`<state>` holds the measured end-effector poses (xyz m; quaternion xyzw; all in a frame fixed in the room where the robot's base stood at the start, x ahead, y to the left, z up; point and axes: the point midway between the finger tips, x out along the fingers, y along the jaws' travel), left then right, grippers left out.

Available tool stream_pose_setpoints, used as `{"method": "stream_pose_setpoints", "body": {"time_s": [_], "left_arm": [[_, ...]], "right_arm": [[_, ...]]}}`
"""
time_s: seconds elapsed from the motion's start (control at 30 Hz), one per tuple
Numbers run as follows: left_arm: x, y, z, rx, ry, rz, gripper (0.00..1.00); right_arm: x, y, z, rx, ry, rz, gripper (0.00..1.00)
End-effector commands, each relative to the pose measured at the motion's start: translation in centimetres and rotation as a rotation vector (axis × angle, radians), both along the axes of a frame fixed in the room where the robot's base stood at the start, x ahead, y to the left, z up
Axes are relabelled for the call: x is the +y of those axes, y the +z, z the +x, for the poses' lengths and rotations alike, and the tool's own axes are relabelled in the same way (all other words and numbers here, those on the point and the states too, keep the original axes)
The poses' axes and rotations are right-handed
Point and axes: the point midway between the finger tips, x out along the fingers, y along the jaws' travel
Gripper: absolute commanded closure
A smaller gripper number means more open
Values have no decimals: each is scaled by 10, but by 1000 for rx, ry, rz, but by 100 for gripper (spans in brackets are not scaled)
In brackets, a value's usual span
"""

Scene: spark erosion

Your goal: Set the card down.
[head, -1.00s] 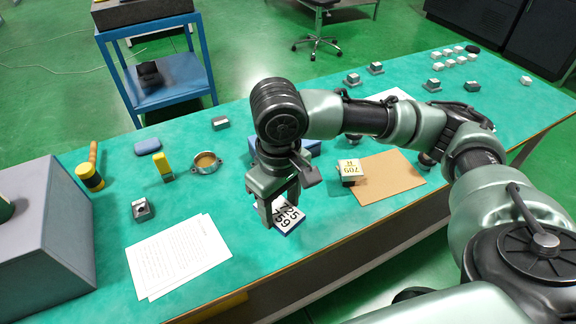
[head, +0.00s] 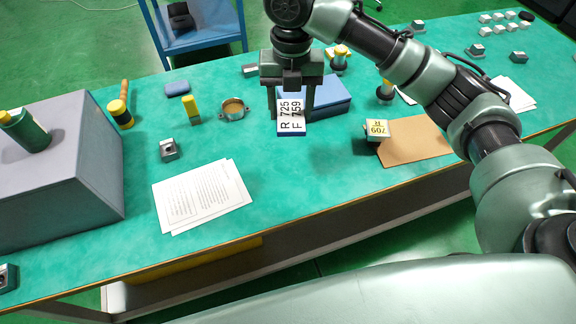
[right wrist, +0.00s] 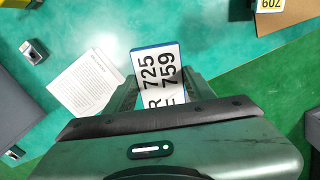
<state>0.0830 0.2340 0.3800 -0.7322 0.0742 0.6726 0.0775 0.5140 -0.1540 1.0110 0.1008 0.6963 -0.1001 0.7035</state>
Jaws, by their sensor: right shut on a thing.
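The card (head: 291,117) is white with a blue edge and printed black "R 725" and "F 759". My right gripper (head: 291,112) is shut on it, with one finger at each side. The card hangs below the palm in front of a blue box (head: 329,98). In the right wrist view the card (right wrist: 158,68) shows between the fingers, its far end sticking out. I cannot tell whether its lower edge touches the green bench (head: 300,180). My left gripper is not in view.

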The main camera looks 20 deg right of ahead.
Motion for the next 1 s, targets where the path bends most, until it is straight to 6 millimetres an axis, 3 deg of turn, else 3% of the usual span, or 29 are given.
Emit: {"method": "stream_pose_setpoints", "body": {"time_s": [0.13,0.33,0.8,1.0], "left_arm": [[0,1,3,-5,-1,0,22],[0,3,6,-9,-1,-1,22],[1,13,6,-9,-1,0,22],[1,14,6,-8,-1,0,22]], "right_arm": [[4,3,7,7,215,0,88],[5,-7,9,14,320,0,88],[4,-124,8,16,320,-2,88],[5,-151,9,11,321,-1,88]]}}
